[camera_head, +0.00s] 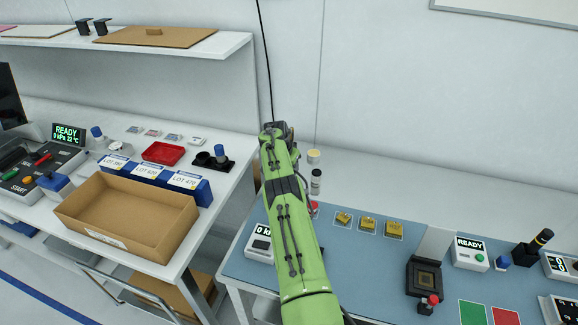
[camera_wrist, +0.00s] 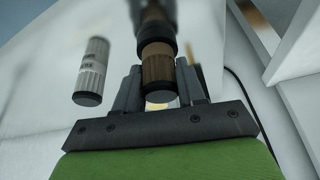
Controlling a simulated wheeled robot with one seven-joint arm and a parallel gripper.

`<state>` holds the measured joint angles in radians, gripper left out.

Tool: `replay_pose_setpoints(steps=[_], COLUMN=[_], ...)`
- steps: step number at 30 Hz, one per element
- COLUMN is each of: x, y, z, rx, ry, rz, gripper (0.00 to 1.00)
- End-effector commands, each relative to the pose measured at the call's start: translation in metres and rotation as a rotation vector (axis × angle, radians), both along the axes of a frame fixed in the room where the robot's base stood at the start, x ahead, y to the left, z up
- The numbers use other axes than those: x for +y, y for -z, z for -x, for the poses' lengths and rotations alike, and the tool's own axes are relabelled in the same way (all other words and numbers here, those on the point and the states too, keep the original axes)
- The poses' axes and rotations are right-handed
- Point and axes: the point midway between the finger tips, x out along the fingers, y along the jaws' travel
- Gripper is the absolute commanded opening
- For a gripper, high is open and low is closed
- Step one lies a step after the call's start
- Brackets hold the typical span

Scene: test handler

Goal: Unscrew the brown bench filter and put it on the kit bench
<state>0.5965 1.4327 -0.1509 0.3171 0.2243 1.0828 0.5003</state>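The brown filter (camera_wrist: 157,68) is an upright, dark-ended cylinder in the wrist view, with a blurred dark fitting (camera_wrist: 153,14) directly above it. My gripper (camera_wrist: 159,78) has one finger on each side of the brown filter, very close to its sides. I cannot tell whether the fingers press on it. In the head view my gripper (camera_head: 275,132) is at the far end of my green arm, near the back wall, and the brown filter is hidden there. No label in view marks which table is the kit bench.
A grey-white ribbed cylinder (camera_wrist: 91,72) is left of my gripper in the wrist view. The blue-topped bench (camera_head: 350,268) holds gold parts, a socket and READY box. The left table (camera_head: 222,178) carries a cardboard box (camera_head: 92,240), blue lot bins and a red tray (camera_head: 164,153).

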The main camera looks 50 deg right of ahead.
Motion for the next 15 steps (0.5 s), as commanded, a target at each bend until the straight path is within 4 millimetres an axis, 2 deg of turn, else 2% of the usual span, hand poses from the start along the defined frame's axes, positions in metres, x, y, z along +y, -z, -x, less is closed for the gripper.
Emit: replay_pose_setpoints(steps=[1,3,8,11,15], x=[0.0001,0.0001,-0.0007,-0.0007,-0.0023], y=[-0.0002,-0.0003,0.0009,0.0035,0.0042], z=[-0.0004,-0.0004,-0.0001,0.0008,0.0025], rx=[-0.001,-0.001,-0.005,-0.004,-0.005], ry=[-0.001,-0.001,-0.043,-0.163,-0.504], rz=[0.001,0.001,-0.005,0.000,0.000], gripper=[0.19,0.12,0.12,0.12,0.12])
